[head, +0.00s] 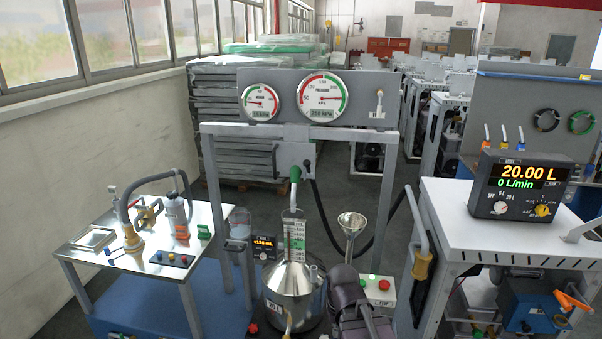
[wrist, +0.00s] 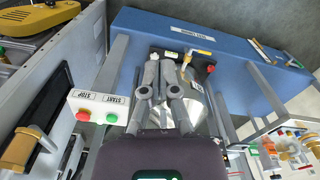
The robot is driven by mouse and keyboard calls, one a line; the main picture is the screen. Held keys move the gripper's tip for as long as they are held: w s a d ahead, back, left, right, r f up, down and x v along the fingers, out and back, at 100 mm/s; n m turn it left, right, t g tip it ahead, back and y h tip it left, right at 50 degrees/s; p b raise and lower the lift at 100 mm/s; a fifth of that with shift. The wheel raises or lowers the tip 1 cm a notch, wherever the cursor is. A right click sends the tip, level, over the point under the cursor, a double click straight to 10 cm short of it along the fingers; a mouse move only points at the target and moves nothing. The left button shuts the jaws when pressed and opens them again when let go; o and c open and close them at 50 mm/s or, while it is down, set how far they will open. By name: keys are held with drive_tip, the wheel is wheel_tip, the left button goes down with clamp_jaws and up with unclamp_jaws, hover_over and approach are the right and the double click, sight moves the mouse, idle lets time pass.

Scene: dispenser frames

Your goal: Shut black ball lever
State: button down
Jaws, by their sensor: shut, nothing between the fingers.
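The black ball lever (head: 307,163) is at the right side of the grey valve box on the dispenser frame. Its ball is small, and I cannot tell how its arm is turned. A green-collared spout (head: 295,174) hangs below the box, beside the lever. My gripper (wrist: 160,68) is shut and empty in the wrist view, in front of a steel can. In the head view my dark arm stands low at the front, right of the can, well below the lever and apart from it. The lever does not show clearly in the wrist view.
The steel can (head: 288,284) stands under the spout. A funnel (head: 351,222) and a start/stop box (head: 378,289) are to its right; the box also shows in the wrist view (wrist: 97,106). A black hose curves right of the lever. Benches flank both sides.

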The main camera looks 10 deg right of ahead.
drive_tip(key=shift+w+a, duration=0.25)
drive_tip(key=shift+a, duration=0.05)
drive_tip(key=shift+a, duration=0.1)
